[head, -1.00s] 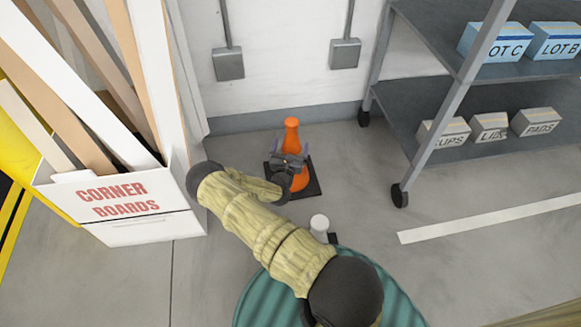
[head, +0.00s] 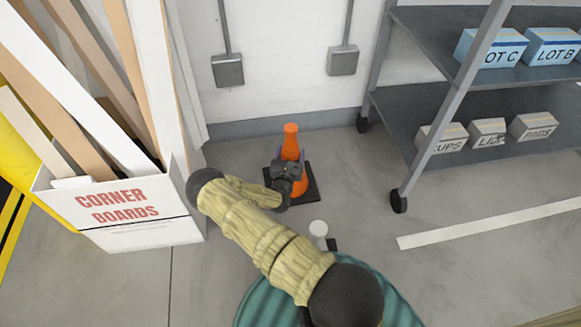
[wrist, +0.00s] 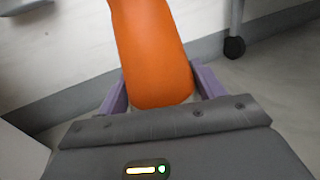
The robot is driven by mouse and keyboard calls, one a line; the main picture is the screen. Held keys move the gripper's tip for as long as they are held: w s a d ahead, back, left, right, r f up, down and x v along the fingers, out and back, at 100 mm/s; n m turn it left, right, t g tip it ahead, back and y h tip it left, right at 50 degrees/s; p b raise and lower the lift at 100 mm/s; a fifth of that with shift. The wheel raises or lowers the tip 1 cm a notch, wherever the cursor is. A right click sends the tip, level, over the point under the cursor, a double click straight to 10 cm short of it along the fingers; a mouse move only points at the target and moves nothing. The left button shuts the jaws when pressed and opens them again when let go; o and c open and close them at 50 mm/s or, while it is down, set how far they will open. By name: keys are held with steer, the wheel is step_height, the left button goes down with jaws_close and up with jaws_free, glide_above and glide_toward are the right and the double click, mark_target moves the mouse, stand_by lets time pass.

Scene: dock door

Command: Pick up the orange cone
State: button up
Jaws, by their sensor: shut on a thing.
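The orange cone (head: 291,138) stands upright on its dark square base (head: 314,185) on the floor near the back wall. In the wrist view the orange cone (wrist: 150,55) fills the upper middle, between my two purple fingers. My gripper (head: 291,160) reaches it from the front and is shut on the cone's body, one finger on each side. The wrist view shows my gripper (wrist: 160,90) with the cone between its fingers. The gripper and wrist hide part of the cone's lower front. The base still appears to be on the floor.
A white box of corner boards (head: 120,215) stands close on the left. A grey wheeled shelf (head: 430,110) with small boxes stands on the right. Two grey wall boxes (head: 227,70) hang behind. The floor between cone and shelf is clear.

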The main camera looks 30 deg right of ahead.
mark_target(289, 138)
steer(key=shift+r, duration=0.1)
step_height(289, 138, up, 10)
steer(key=p, duration=0.7)
stand_by(0.3)
